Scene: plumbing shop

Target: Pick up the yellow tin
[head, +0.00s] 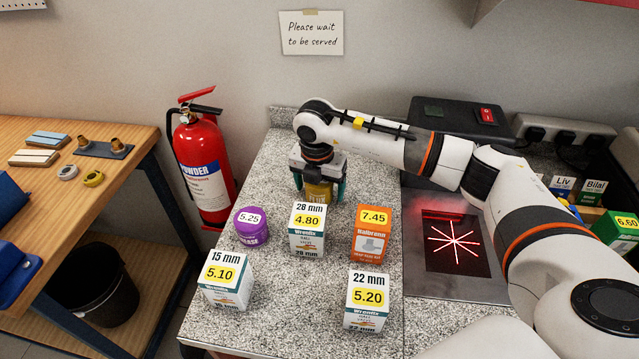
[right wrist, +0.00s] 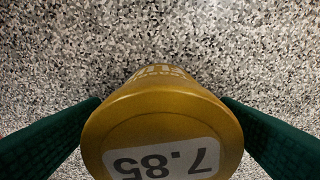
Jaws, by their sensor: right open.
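The yellow tin (head: 318,192) stands upright on the speckled counter, behind the white 28 mm box. My right gripper (head: 319,190) is above it, pointing down, with its green-padded fingers on either side of the tin. In the right wrist view the tin (right wrist: 162,128) shows from above, with a white 7.85 label on its top. There the open fingers of the right gripper (right wrist: 162,125) flank the tin, with a narrow gap showing at its left; contact on the right is hard to tell. My left gripper is not in view.
Close in front stand a purple tub (head: 251,227), the 28 mm box (head: 307,230) and an orange box (head: 371,234). Nearer are the 15 mm box (head: 227,281) and the 22 mm box (head: 366,301). A scanner plate (head: 455,243) lies right; a fire extinguisher (head: 204,165) stands left.

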